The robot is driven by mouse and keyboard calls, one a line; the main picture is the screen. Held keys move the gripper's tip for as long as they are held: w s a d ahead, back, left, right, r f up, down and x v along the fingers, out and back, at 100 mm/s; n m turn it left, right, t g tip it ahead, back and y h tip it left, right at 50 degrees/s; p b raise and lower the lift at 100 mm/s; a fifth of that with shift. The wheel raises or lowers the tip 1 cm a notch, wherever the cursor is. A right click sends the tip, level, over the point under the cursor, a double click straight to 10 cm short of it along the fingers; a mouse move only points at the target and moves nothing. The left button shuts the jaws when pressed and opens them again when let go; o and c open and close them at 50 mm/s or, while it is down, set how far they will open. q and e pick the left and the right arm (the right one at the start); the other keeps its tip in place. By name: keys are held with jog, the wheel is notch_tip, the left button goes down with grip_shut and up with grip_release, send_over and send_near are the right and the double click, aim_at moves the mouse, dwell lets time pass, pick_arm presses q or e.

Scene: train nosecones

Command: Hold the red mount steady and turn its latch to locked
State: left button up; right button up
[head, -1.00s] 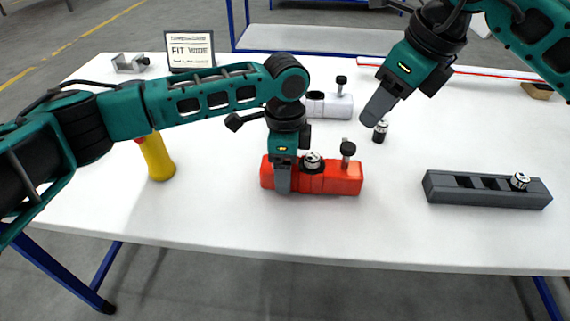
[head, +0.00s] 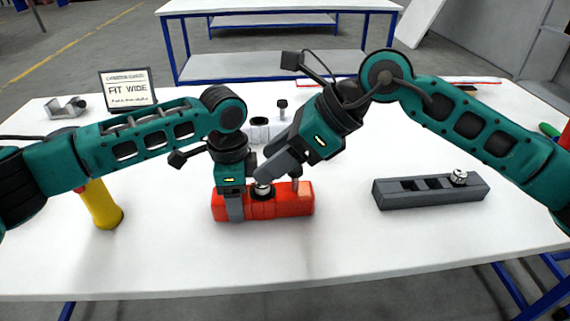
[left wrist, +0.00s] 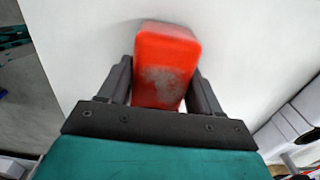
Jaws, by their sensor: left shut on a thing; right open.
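The red mount (head: 285,206) lies on the white table. My left gripper (head: 235,208) is shut across its left end. In the left wrist view the red mount (left wrist: 165,60) shows between the two fingers of my left gripper (left wrist: 163,88). A silver nosecone (head: 263,189) sits in the mount's middle. The latch post (head: 296,184) stands toward the right end, its top partly hidden by my right gripper. My right gripper (head: 268,172) is open, tilted down over the mount close above the nosecone; I cannot tell if it touches. The latch's setting is not readable.
A white mount (head: 258,130) with a knob post (head: 282,106) stands behind, partly covered by my right arm. A grey rack (head: 385,196) with a silver nosecone (head: 459,177) lies right. The front table is clear.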

jog(key=s+a+n+y, duration=0.1)
jog(key=s+a+y, duration=0.2)
jog(key=y, duration=0.2)
jog(key=m+t+h, duration=0.6)
jog(key=m+t, duration=0.5)
jog(key=t, duration=0.4)
send_near(294, 171)
jog(key=x, duration=1.2)
jog(key=shift+w+d, duration=0.15)
jog(key=shift+w, duration=0.25)
jog(key=shift+c, duration=0.3)
jog(key=c, duration=0.9)
